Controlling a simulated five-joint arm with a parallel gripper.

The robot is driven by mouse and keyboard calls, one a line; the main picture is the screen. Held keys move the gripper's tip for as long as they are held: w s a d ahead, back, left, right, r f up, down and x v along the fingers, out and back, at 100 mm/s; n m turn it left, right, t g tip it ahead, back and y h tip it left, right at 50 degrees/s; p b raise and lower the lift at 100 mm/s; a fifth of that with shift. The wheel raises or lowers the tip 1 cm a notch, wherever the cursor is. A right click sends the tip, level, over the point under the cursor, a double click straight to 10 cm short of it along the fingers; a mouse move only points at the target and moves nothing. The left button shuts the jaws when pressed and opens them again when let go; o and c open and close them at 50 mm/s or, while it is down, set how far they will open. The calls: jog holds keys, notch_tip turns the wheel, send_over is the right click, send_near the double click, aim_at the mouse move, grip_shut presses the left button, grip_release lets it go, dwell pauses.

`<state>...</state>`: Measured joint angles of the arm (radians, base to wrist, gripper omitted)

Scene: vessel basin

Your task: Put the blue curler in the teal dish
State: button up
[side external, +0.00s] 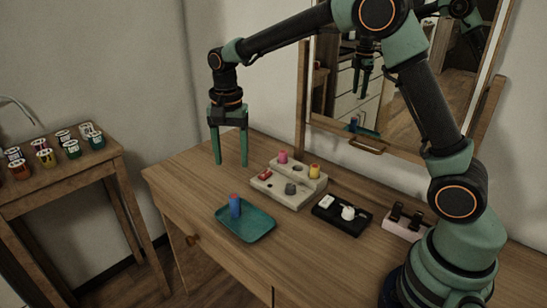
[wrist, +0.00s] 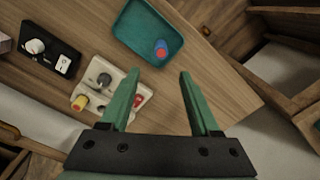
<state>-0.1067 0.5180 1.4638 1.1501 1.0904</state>
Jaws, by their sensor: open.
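The blue curler (side external: 235,207) stands upright in the teal dish (side external: 262,226), near the dish's left corner in the side view. In the wrist view the blue curler (wrist: 161,50) shows a reddish top end and lies inside the rim of the teal dish (wrist: 135,28). My gripper (side external: 231,164) is open and empty, above the tabletop and behind the dish, apart from both. In the wrist view my gripper (wrist: 158,75) has its fingers spread, with nothing between them.
A cream holder (side external: 290,203) with pink, yellow, red and grey pieces stands right of my gripper. A black tray (side external: 330,217) with white items lies further right. A mirror stands at the back. A side table (side external: 60,170) with several spools is at far left.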

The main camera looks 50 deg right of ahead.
jog(key=s+d+r+n+t, duration=0.25)
jog(key=s+r+n, duration=0.25)
jog(key=s+r, duration=0.3)
jog(key=s+d+n+t, duration=0.2)
jog(key=s+n, duration=0.4)
jog(key=s, duration=0.5)
jog(key=shift+d+r+t, duration=0.3)
jog(key=shift+t, duration=0.15)
